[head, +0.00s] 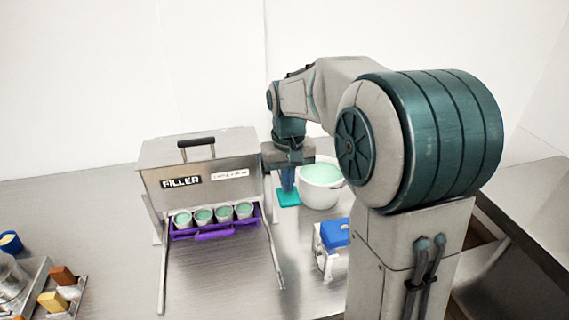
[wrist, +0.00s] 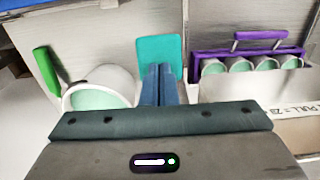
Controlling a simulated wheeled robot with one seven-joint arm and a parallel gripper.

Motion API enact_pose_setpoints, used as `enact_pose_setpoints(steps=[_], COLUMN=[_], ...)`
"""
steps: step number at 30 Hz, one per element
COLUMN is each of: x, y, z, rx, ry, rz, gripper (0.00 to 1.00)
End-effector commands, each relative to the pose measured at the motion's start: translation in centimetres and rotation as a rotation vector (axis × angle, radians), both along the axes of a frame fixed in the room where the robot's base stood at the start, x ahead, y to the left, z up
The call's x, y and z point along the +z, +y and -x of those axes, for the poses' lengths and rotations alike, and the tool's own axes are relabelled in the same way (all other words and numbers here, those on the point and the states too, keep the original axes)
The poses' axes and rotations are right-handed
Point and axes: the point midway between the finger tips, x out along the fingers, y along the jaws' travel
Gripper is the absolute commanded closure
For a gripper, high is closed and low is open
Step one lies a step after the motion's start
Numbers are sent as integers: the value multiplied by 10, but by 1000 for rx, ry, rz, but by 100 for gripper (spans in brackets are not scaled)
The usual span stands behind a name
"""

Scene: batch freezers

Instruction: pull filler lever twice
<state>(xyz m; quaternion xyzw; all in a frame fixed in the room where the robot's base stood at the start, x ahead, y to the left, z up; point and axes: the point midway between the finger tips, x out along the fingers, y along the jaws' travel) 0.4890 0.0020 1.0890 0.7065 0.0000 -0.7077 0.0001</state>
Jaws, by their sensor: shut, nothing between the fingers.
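The filler (head: 210,160) is a grey metal box with a black FILLER label on its front. A black-gripped handle (head: 196,143) stands on its top; I see no other lever clearly. Part of the filler's labelled front, with the word PULL (wrist: 298,112), shows in the wrist view. A purple tray (head: 214,235) holds several cups of pale green mix at the filler's front. My gripper (head: 287,187) is shut and empty, pointing down just right of the filler, apart from the handle. Its blue fingers (wrist: 158,84) show above the counter near a teal square (wrist: 159,46).
A white pot (head: 320,193) of green mix stands right of my gripper, with a green handle-like piece (wrist: 46,72) beside it in the wrist view. A blue-topped item (head: 335,233) sits nearer. Coloured blocks (head: 58,287) lie at front left. Counter before the tray is clear between two rails.

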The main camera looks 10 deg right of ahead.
Motion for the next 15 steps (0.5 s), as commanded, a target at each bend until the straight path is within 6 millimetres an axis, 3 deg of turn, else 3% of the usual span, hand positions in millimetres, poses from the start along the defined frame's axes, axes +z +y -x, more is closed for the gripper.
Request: enact_pose_setpoints(steps=[15], x=[45], y=[0], z=[-1], rx=[0], ry=[-2], rz=[0], gripper=[100])
